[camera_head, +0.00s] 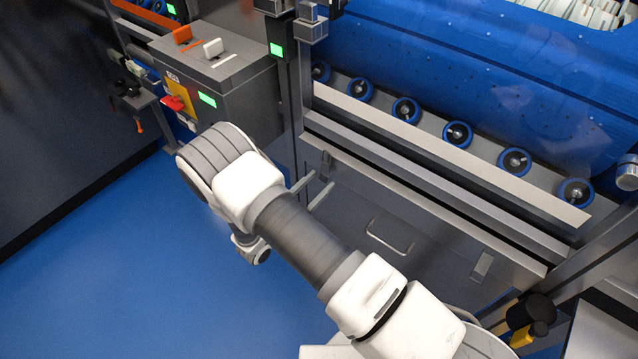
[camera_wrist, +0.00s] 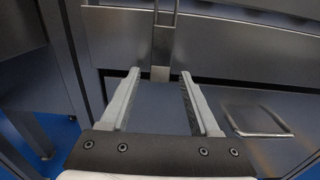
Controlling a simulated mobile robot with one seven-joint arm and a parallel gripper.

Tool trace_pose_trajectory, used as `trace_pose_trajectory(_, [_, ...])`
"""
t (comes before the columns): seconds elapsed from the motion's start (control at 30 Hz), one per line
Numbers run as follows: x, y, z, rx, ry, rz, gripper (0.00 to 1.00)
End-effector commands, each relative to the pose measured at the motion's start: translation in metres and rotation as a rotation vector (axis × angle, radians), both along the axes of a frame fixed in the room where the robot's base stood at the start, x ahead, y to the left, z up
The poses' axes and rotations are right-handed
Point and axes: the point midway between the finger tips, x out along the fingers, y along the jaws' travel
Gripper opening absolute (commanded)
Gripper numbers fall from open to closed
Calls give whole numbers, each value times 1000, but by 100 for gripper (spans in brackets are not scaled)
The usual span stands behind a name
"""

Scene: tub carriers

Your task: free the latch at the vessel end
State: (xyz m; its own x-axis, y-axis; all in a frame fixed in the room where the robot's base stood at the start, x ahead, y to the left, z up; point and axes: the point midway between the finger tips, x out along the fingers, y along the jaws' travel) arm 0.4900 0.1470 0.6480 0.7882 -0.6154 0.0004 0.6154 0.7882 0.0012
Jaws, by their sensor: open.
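A small metal latch (camera_head: 326,163) sits at the left end of the grey panel below the big blue vessel (camera_head: 480,80). A second latch (camera_head: 482,265) sits at the right end of the same panel. My gripper (camera_head: 324,178) is open, with its two pale fingers reaching toward the left latch. In the wrist view, the gripper (camera_wrist: 160,73) has its fingertips either side of the left latch's lower plate (camera_wrist: 160,74); the latch's upright bars (camera_wrist: 164,35) rise above it. Nothing is held. I cannot tell whether the fingers touch the panel.
A wire handle (camera_head: 390,237) is on the panel between the latches; it also shows in the wrist view (camera_wrist: 257,122). A grey control box (camera_head: 215,65) with levers stands to the left. Blue rollers (camera_head: 406,109) line the vessel's underside. Blue floor (camera_head: 120,270) is open at left.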

Motion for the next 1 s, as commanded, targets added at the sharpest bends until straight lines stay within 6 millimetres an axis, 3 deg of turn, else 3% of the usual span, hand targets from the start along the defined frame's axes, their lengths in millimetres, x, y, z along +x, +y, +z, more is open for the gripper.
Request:
trace_pose_trajectory(0.37, [6, -4, 0, 1, 1, 0, 62])
trace_pose_trajectory(0.7, [5, -4, 0, 1, 1, 0, 3])
trace_pose_trajectory(1.0, [5, -4, 1, 4, 6, 0, 0])
